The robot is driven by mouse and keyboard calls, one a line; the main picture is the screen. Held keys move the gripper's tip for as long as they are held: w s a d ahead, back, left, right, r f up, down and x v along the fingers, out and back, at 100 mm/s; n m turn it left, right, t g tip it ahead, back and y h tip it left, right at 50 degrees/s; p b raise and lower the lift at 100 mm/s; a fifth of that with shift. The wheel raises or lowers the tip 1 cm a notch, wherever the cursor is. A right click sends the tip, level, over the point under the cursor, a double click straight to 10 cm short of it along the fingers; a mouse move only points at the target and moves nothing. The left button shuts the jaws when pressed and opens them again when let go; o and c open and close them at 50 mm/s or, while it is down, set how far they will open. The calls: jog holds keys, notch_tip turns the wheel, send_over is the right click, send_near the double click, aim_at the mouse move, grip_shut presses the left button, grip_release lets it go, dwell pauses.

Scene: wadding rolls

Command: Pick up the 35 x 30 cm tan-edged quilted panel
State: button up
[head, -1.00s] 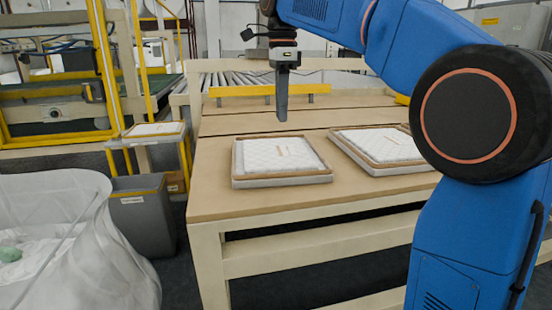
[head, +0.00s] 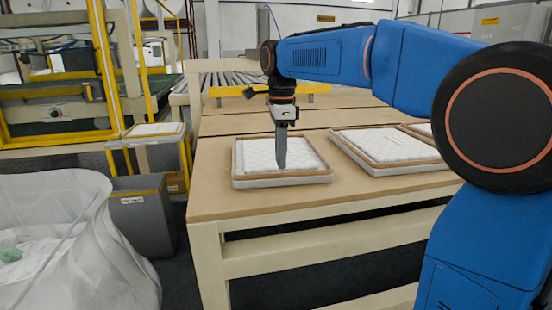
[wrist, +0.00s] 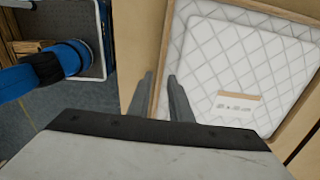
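A white quilted panel with a tan edge (head: 255,153) lies flat on the near left of the table. My gripper (head: 281,166) points straight down in front of this panel's near half in the head view. In the wrist view my gripper (wrist: 160,77) is open and empty, with its two fingers apart near the panel's tan edge, one on either side. I cannot tell whether the fingers touch anything. A second tan-edged quilted panel (head: 385,146) lies to the right. The sizes are not readable.
The tan table (head: 215,195) has bare surface left of the panels. Part of another panel (head: 420,128) shows behind my arm. A yellow bar (head: 235,91) and rollers stand at the back. A grey bin (head: 145,215) and a clear bag (head: 90,250) stand on the left.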

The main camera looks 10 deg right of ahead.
aim_at(280, 172)
jog(key=shift+w+f, duration=0.1)
jog(key=shift+f, duration=1.7)
grip_shut()
jog(key=shift+r, duration=0.15)
notch_tip(280, 172, up, 10)
dwell(0.9)
